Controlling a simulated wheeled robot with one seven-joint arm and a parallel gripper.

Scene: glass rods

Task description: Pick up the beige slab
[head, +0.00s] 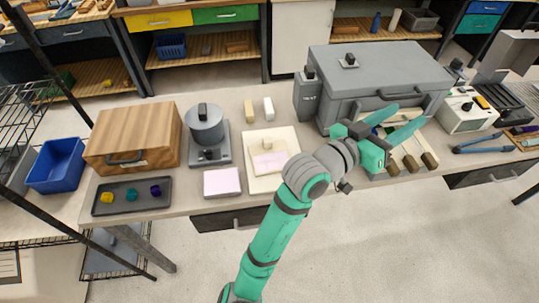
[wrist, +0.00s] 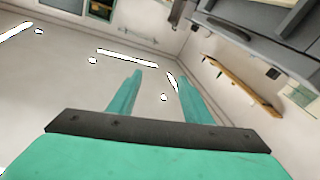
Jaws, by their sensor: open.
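In the head view a small beige block (head: 250,111) stands near the back of the bench, beside a whiter block (head: 268,108). A larger pale cream board (head: 256,182) lies in front of them, with a pinkish piece and a small block on it. I cannot tell for certain which is the beige slab. My gripper (head: 410,112) is open, raised in front of the grey case, well to the right of these pieces. In the wrist view my gripper (wrist: 160,77) shows two separated fingers with nothing between them; no slab is in that view.
A grey case (head: 378,75) stands behind my gripper. A pot (head: 204,124) on a hotplate, a wooden box (head: 132,135), a dark tray (head: 130,203) and a pale pink slab (head: 223,183) are to the left. Pliers (head: 480,144) lie at right. Some bare bench shows around the beige block.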

